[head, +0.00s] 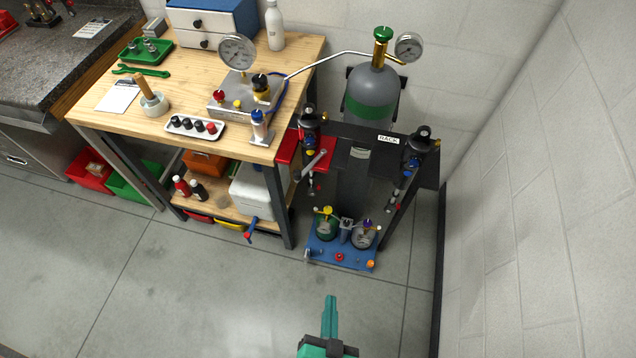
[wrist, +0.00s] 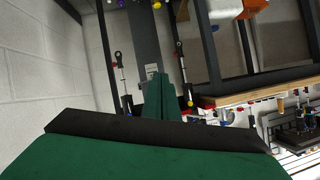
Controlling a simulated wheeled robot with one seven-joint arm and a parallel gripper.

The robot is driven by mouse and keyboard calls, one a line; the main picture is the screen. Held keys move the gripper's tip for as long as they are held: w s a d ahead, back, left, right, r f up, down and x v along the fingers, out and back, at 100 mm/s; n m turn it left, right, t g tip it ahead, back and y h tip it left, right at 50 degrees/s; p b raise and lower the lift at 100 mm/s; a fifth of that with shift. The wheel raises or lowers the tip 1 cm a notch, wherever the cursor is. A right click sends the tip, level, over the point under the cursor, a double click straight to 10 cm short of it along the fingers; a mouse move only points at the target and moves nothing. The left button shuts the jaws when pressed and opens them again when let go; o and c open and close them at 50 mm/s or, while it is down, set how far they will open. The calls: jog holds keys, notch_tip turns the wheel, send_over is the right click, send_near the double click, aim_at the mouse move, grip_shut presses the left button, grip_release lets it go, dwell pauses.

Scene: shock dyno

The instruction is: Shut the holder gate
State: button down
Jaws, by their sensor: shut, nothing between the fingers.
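A dark rack (head: 355,180) labelled "RACK" stands to the right of the workbench; it also shows in the wrist view (wrist: 150,45), where the scene appears tilted. Shock-like parts hang at its left (head: 310,130) and right (head: 410,165) sides. A grey metal lever (head: 315,163) sits at its left, near a red panel (head: 288,147). I cannot tell for sure which part is the holder gate or how it stands. My green gripper (head: 330,300) is shut and empty, in front of and apart from the rack. The gripper also shows in the wrist view (wrist: 158,82), hiding part of the rack.
A blue base (head: 340,258) with two small gauged canisters (head: 326,225) is low at the rack's front. A grey gas cylinder (head: 372,95) stands behind the rack. The wooden workbench (head: 100,105) is on the left, a block wall (head: 540,200) on the right. Front floor is clear.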

jog(key=w+f+m+g+y, duration=0.2)
jog(key=w+f+m, duration=0.2)
jog(key=w+f, duration=0.3)
jog(key=n+g+y, duration=0.2)
jog(key=n+y, duration=0.1)
jog(key=y, duration=1.2)
send_near(300, 176)
jog(key=x, duration=0.5)
jog(key=shift+f, duration=0.1)
jog(key=shift+a+t+h, duration=0.1)
jog(key=shift+t+h, duration=0.2)
